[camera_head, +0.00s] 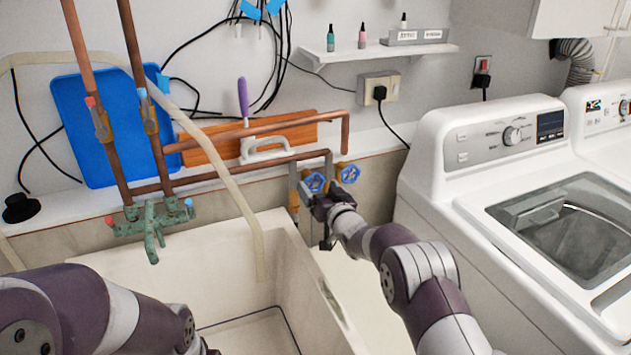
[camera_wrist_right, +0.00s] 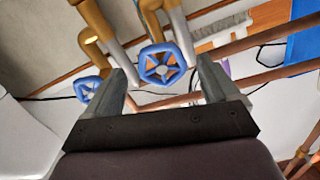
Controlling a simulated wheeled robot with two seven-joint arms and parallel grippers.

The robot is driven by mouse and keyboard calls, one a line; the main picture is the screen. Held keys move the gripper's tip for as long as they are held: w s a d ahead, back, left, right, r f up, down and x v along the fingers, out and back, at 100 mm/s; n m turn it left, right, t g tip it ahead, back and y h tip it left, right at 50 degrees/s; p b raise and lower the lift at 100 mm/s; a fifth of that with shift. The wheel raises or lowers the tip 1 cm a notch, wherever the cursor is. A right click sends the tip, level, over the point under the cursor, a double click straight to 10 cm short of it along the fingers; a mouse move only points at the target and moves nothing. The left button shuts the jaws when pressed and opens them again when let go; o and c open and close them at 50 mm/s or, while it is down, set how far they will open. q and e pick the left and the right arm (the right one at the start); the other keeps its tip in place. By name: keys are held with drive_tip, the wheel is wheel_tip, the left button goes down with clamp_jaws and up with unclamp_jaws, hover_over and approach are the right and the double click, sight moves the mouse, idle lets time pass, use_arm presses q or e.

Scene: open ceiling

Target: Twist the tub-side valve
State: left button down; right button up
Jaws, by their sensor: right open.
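Two blue valve handwheels sit side by side on brass and grey pipe fittings, between the tub and the washer. The tub-side valve (camera_head: 314,181) is the left one in the head view. In the right wrist view this valve (camera_wrist_right: 162,64) shows between the fingertips of my right gripper (camera_wrist_right: 163,80), which is open around it with gaps on both sides. In the head view my right gripper (camera_head: 316,200) is at the tub-side valve and partly covers the area below it. The washer-side valve (camera_head: 348,173) is outside the fingers. My left arm enters at lower left; its gripper is out of view.
A white tub (camera_head: 300,270) stands left of the valves, with a green faucet (camera_head: 152,222) behind it. A white washer (camera_head: 500,200) stands close on the right. Copper pipes (camera_head: 250,130) run above, and a beige hose (camera_head: 225,175) hangs into the tub.

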sight(315, 185)
drive_tip(key=shift+x, duration=1.65)
drive_tip(key=shift+c, duration=0.3)
drive_tip(key=shift+s, duration=0.1)
drive_tip(key=c, duration=1)
drive_tip(key=shift+f+n+b, duration=0.2)
drive_tip(key=shift+n+b, duration=0.2)
drive_tip(key=shift+b, duration=0.05)
drive_tip(key=n+b, duration=0.2)
drive_tip(key=b, duration=0.1)
drive_tip(key=shift+f+n, duration=0.1)
drive_tip(key=shift+n, duration=0.2)
drive_tip(key=shift+n+b, duration=1.75)
drive_tip(key=shift+n, duration=0.05)
